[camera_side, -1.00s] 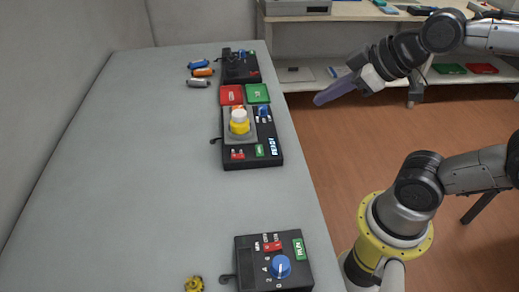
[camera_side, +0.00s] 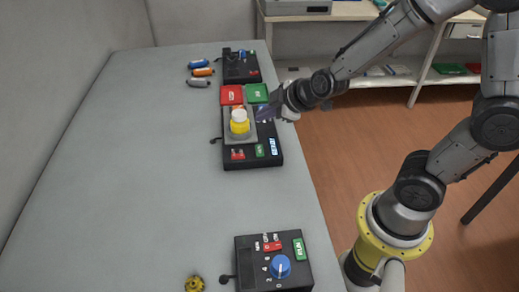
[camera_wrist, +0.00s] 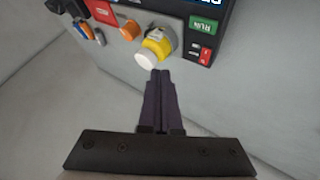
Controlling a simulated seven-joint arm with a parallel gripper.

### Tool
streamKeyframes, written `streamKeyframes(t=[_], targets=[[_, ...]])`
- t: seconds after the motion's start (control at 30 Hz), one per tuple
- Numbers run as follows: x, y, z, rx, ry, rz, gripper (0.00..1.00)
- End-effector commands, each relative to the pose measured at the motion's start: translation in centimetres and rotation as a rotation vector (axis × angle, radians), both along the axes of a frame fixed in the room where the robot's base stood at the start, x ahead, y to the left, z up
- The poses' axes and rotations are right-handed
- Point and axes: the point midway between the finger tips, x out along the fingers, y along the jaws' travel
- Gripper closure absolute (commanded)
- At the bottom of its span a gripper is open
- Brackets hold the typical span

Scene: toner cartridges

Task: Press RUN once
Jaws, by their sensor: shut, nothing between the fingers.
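The middle black panel (camera_side: 246,163) carries a green button (camera_side: 260,150). In the wrist view this green button reads RUN (camera_wrist: 202,25). A yellow cylinder with a white top (camera_side: 239,122) stands on the panel's grey plate, and it also shows in the wrist view (camera_wrist: 155,48). My gripper (camera_side: 260,114) is over the right edge of the panel, behind the green button in the side view. Its dark fingers (camera_wrist: 161,73) are shut and empty. In the wrist view their tips appear just below the yellow cylinder, apart from RUN. I cannot tell their exact height.
Red (camera_side: 231,94) and green (camera_side: 257,93) trays sit behind the middle panel. A red block (camera_side: 237,154) is beside RUN. Another panel (camera_side: 250,284) with a blue knob stands in front, and one (camera_side: 238,70) at the back.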

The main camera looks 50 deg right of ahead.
Motion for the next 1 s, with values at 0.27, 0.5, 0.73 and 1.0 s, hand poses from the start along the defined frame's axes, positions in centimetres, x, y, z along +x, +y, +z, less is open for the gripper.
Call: streamKeyframes(t=[0.27,0.5,0.73,1.0], targets=[[0.0,0.0,-0.1,0.000,0.000,0.000,1.00],[-0.1,0.0,-2.2,0.000,0.003,0.002,1.00],[-0.1,0.0,-5.4,0.000,0.006,0.000,1.00],[0.0,0.0,-8.0,0.001,0.001,0.000,1.00]])
